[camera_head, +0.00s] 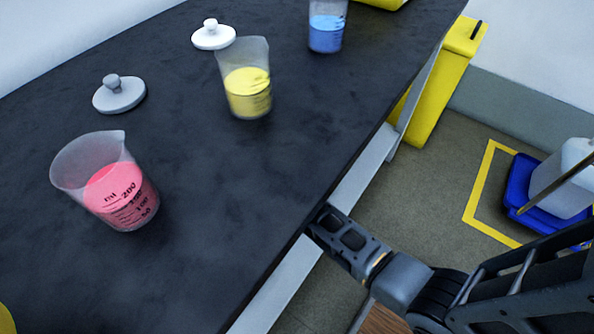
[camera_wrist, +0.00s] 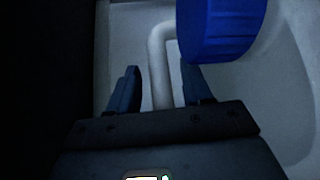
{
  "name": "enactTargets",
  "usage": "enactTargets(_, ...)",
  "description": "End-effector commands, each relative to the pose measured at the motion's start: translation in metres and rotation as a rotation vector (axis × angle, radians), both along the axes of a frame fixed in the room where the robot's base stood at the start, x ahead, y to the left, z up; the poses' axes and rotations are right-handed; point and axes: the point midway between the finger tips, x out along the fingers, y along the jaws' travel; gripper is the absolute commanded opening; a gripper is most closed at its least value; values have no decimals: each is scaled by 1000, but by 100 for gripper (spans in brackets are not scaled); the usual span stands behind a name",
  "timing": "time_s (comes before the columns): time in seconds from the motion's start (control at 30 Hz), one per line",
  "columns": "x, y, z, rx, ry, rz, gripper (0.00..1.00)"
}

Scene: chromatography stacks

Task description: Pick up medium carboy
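In the wrist view, a whitish carboy (camera_wrist: 286,100) with a large ribbed blue cap (camera_wrist: 220,28) fills much of the picture. Its pale tube-like handle (camera_wrist: 157,62) runs down between the two dark fingers of my gripper (camera_wrist: 161,72). The fingers are apart, with gaps seen on both sides of the handle. In the head view, my arm reaches down to the dark bench's edge, and the fingertips and this carboy are hidden there. Another white container (camera_head: 567,175) sits at the right; I cannot tell its size class.
The dark bench (camera_head: 200,190) holds beakers of pink (camera_head: 122,198), yellow (camera_head: 247,92) and blue (camera_head: 325,34) liquid, plus a grey lid (camera_head: 119,95) and a white lid (camera_head: 213,36). A yellow bin (camera_head: 440,85) stands beyond. A blue tray (camera_head: 520,175) lies inside yellow floor tape (camera_head: 480,185).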

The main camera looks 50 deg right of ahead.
Motion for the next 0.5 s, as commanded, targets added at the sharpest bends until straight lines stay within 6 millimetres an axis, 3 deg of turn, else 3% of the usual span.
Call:
enactTargets(0.07, 0, 0, 0, 0, 0, 0, 41)
enactTargets(0.5, 0, 0, 0, 0, 0, 0, 0)
